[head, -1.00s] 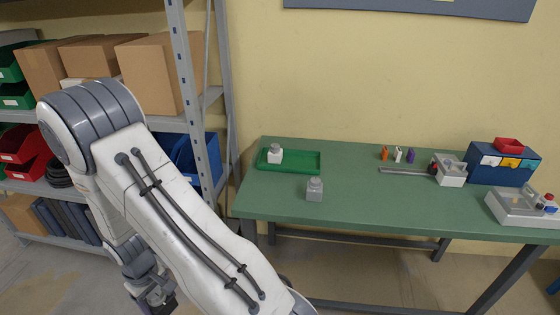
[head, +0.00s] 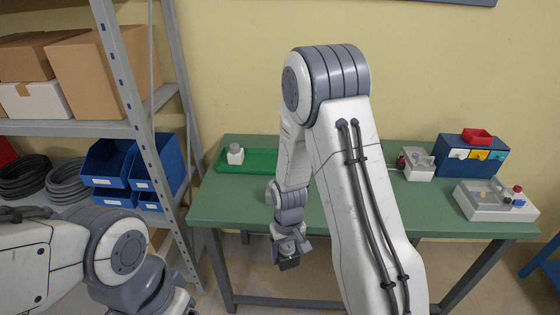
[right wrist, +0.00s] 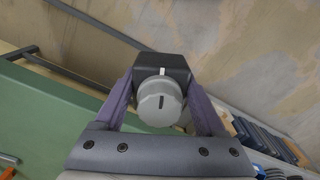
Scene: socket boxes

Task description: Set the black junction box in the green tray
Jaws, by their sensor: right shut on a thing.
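My right gripper (head: 288,248) hangs just in front of the table's front edge, below tabletop height in the picture. It is shut on the black junction box (head: 289,264). In the right wrist view the black junction box (right wrist: 163,66), with a grey round knob on its face, sits between the purple fingers of my right gripper (right wrist: 163,95). The green tray (head: 262,160) lies at the back left of the table. A white box with a grey knob (head: 235,155) stands in its left end. My left arm enters at the lower left, but its gripper is out of view.
The green table (head: 240,205) is clear in front of the tray. My right arm hides its middle. Grey fixtures (head: 490,202) and a blue drawer box (head: 470,157) stand at the right. A metal shelf with blue bins (head: 108,163) stands left.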

